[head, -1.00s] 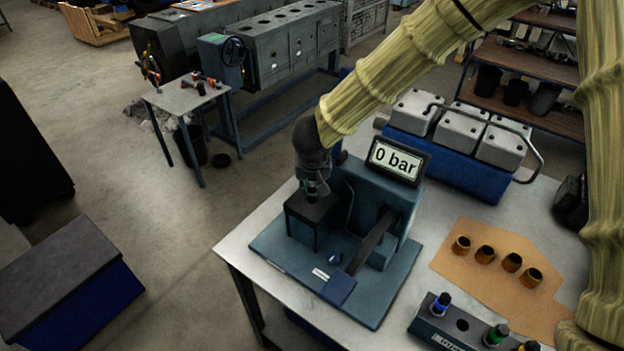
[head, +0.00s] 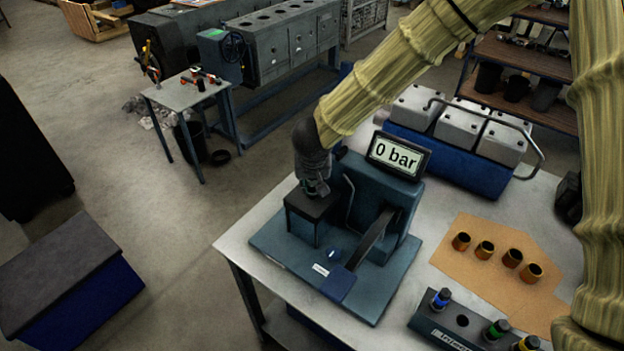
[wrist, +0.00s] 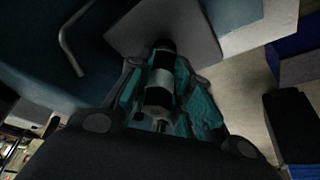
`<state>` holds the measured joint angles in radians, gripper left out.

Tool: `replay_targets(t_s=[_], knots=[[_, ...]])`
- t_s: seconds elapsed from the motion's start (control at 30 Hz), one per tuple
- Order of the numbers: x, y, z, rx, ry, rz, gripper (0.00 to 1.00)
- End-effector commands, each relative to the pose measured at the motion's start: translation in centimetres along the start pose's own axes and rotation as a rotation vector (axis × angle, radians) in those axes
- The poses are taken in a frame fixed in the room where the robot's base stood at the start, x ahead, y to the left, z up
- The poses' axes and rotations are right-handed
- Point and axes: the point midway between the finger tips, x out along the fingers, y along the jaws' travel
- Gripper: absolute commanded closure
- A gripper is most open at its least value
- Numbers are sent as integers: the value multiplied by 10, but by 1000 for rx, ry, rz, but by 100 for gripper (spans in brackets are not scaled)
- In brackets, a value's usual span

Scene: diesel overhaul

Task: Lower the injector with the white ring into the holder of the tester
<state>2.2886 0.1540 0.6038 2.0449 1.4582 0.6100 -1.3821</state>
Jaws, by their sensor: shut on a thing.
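My gripper (head: 315,190) points down, just above the dark block-shaped holder (head: 318,208) of the blue-grey tester (head: 385,195). In the wrist view, my gripper's teal-padded fingers (wrist: 162,98) are shut on the injector with the white ring (wrist: 159,96). The injector is black with a pale band, and its far black end meets the grey top of the holder (wrist: 192,35). In the head view the injector is mostly hidden by my gripper. I cannot tell how deep it sits in the holder. The tester's display (head: 398,156) reads 0 bar.
The tester's lever (head: 372,238) lies right of the holder. A rack (head: 460,326) with blue-, green- and yellow-ringed injectors stands at the front right of the bench. Several brass sleeves (head: 485,250) sit on a brown mat (head: 460,278).

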Motion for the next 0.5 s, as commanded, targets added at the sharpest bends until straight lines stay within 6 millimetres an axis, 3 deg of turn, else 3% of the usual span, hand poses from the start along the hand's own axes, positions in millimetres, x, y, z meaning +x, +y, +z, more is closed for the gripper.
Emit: replay_targets(t_s=[0.5], knots=[[11, 0, 5, -1, 1, -1, 100]])
